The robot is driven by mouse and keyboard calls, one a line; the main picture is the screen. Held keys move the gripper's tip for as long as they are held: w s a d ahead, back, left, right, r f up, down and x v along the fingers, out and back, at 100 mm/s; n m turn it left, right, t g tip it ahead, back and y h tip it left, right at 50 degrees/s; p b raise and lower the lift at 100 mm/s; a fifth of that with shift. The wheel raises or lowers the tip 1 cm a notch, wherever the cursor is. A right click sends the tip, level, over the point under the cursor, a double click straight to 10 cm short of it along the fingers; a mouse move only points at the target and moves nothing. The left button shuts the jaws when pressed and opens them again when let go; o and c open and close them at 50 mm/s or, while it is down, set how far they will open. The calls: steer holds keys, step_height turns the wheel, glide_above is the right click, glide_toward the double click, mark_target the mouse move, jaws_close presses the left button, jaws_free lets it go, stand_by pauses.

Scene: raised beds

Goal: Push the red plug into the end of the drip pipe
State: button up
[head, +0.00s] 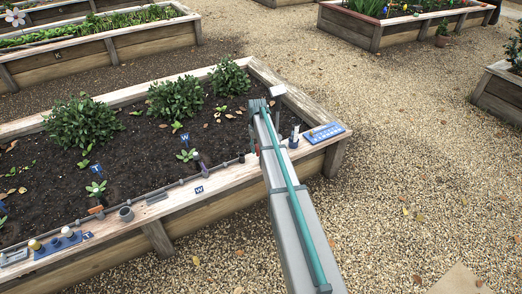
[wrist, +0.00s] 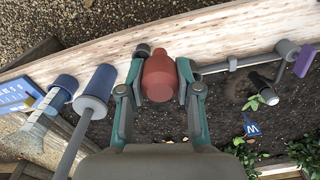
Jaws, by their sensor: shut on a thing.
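The red plug (wrist: 158,76) is between the fingers of my gripper (wrist: 161,85) in the wrist view, and the gripper is shut on it. The drip pipe (wrist: 228,66) is a thin grey line along the bed's plank. It runs towards the plug from the right in the wrist view. A dark round piece (wrist: 143,50) shows beside the plug, partly behind a finger. I cannot tell whether the plug touches the pipe's end. In the head view the pipe (head: 160,188) runs along the front plank to near my arm.
A blue board (head: 323,132) lies on the bed's corner. Bushes (head: 175,97) stand in the soil.

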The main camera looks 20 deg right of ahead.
steer(key=s+a+r+p, duration=0.3)
steer(key=s+a+r, duration=0.2)
steer(key=r, duration=0.2)
steer(key=shift+s+a, duration=0.35)
steer(key=shift+s, duration=0.05)
stand_by(0.3)
steer(key=w+f+p, duration=0.1)
steer(key=w+f, duration=0.2)
steer(key=w, duration=0.5)
steer(key=w+f, duration=0.2)
steer(key=w, duration=0.5)
steer(key=shift+w+d+f+b, duration=0.1)
steer(key=shift+d+f+b, duration=0.1)
steer(key=shift+f+b, duration=0.9)
steer(key=shift+d+f+b, duration=0.2)
steer(key=shift+f+b, duration=0.2)
steer(key=shift+f, duration=1.25)
steer(key=shift+p, duration=0.5)
steer(key=shift+f+b, duration=0.55)
steer(key=shift+f, duration=1.7)
